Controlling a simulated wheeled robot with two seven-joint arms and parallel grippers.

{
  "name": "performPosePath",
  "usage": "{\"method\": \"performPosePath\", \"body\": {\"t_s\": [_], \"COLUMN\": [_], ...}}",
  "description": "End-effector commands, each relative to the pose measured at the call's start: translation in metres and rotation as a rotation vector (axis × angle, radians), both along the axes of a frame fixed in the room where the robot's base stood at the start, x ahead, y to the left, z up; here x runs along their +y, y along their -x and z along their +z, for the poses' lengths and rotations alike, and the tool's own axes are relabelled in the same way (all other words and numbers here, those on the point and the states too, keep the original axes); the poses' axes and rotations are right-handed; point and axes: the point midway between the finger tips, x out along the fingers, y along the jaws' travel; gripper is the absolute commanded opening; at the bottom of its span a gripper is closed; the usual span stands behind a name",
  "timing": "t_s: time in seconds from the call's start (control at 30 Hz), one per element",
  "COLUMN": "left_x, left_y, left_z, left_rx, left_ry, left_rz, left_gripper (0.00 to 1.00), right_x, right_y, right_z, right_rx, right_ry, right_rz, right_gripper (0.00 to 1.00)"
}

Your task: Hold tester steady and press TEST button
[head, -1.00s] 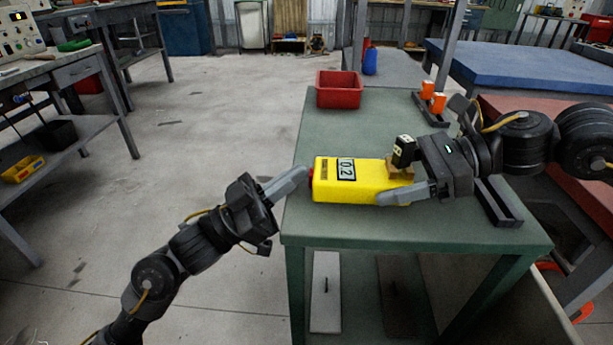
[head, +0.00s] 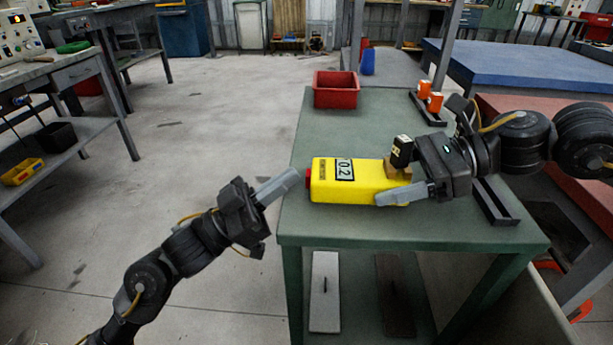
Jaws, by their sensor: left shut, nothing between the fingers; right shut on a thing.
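The yellow tester (head: 345,190) lies on the green table, with its display reading 0.2 sideways. A red button (head: 308,178) is on its left end. My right gripper (head: 398,180) is shut on the tester's right end, one finger along its near side. My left gripper (head: 292,176) is shut and empty, its fingertips just left of the red button. I cannot tell whether the tips touch the button.
A red bin (head: 336,90) stands at the table's back left. Orange items (head: 430,97) stand in a dark rack behind my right arm. A dark rail (head: 497,203) lies at the right. The table (head: 320,222) is bare in front of the tester.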

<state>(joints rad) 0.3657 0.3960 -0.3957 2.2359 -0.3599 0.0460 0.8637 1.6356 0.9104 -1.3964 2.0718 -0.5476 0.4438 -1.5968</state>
Motion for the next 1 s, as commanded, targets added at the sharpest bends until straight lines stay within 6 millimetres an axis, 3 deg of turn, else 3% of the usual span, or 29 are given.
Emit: {"method": "performPosePath", "body": {"t_s": [0.03, 0.17, 0.63, 1.0], "left_x": [-0.004, -0.002, 0.042, 0.047], "left_y": [-0.001, -0.001, -0.001, 0.0], "left_z": [-0.014, -0.014, -0.008, -0.005], "left_rx": [0.023, 0.023, 0.013, 0.008], "left_ry": [-0.025, -0.026, -0.017, -0.012], "left_rz": [-0.006, -0.006, -0.005, -0.008], "left_gripper": [0.0, 0.0, 0.0, 0.0], "right_x": [0.0, -0.001, -0.002, -0.002], "right_y": [0.0, 0.0, 0.0, 0.0], "right_z": [-0.001, -0.001, -0.001, 0.0], "right_rx": [-0.002, -0.002, -0.001, 0.0], "right_ry": [-0.002, -0.002, 0.0, 0.0], "right_rz": [-0.001, -0.002, -0.004, -0.004], "right_gripper": [0.33, 0.33, 0.33, 0.33]}}
